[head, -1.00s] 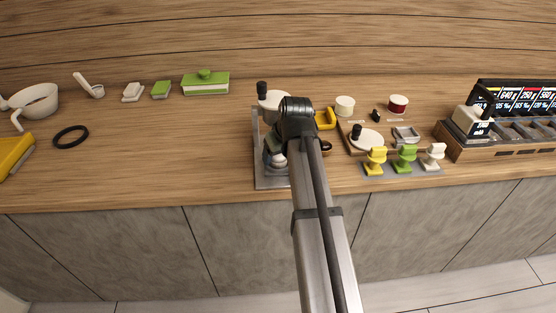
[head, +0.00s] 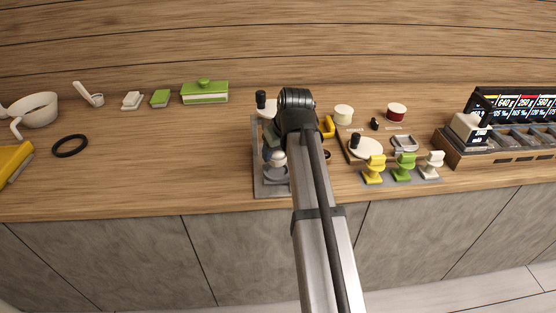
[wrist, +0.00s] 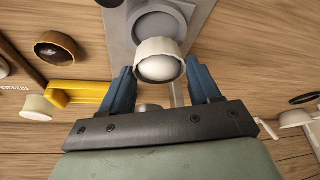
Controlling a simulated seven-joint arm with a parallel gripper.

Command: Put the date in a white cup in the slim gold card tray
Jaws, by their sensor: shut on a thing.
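My gripper (wrist: 160,70) has two blue fingers, one on each side of a pale white cup (wrist: 160,46) with a rounded whitish content. It is shut on this cup, over a grey plate (wrist: 118,28) with a round recess. In the head view my arm hides most of the gripper; a white rounded thing (head: 278,158) shows beside it above the grey plate (head: 261,185). I cannot make out a brown date in the cup. I cannot identify a slim gold card tray; my arm covers part of the worktop.
A yellow piece (wrist: 80,92) and a dark brown round cup (wrist: 57,47) lie left of the gripper in the wrist view. Yellow (head: 373,168), green (head: 404,165) and white (head: 432,163) stamp-like pieces stand to the right. Bare worktop lies left of the plate.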

